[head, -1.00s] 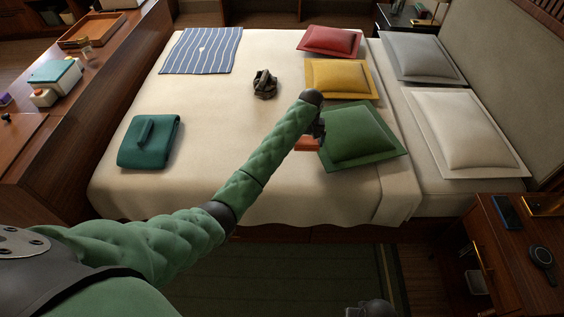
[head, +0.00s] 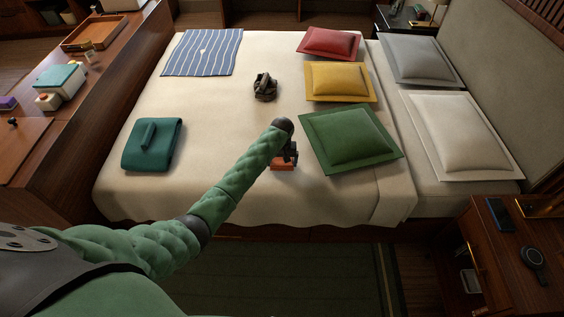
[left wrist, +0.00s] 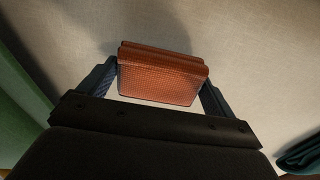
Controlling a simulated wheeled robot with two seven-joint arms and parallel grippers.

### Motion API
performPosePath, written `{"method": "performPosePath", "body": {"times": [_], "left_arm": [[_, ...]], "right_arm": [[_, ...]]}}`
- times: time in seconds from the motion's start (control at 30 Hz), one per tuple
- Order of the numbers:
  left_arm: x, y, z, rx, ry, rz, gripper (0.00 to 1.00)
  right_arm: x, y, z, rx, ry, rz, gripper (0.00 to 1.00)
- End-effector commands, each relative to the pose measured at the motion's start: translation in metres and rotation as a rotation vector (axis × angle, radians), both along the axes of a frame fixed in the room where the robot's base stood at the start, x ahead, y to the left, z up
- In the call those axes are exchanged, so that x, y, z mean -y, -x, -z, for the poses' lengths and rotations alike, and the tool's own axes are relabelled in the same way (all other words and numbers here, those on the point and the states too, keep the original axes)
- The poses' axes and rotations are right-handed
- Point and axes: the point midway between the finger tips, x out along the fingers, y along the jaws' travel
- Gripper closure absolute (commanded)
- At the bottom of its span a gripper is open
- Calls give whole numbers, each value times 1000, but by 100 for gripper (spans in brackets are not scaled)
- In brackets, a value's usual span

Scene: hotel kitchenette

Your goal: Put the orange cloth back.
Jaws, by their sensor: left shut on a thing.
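The orange cloth (head: 282,167) is a small folded block with a woven face. It shows large between the two fingers in the left wrist view (left wrist: 162,78). My left gripper (head: 287,157) is shut on it, with one finger at each side (left wrist: 160,88). The cloth is over the cream bed cover (head: 225,190), left of the green pillow and apart from it. A shadow lies on the cover beside it in the wrist view; I cannot tell the exact height. My right gripper is not in view.
A green pillow (head: 350,140), yellow pillow (head: 340,80) and red pillow (head: 330,43) lie on the right. A dark crumpled item (head: 265,87) lies mid-bed. A folded teal cloth (head: 153,145) and a striped blue cloth (head: 202,52) lie left. The cover between is clear.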

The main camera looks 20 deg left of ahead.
Motion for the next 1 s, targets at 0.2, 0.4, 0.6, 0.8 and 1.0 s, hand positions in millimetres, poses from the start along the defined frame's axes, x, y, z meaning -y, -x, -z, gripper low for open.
{"method": "performPosePath", "body": {"times": [0.2, 0.4, 0.6, 0.8, 1.0], "left_arm": [[0, 0, 12, 1, 0, 0, 28], [0, 0, 12, 1, 0, 0, 0], [0, 0, 12, 1, 0, 0, 0], [0, -1, 0, 2, 0, 1, 0], [1, -1, -34, 4, 1, 2, 0]], "right_arm": [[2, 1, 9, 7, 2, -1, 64], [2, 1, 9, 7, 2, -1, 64], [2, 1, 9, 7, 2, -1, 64], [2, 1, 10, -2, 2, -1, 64], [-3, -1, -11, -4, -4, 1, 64]]}}
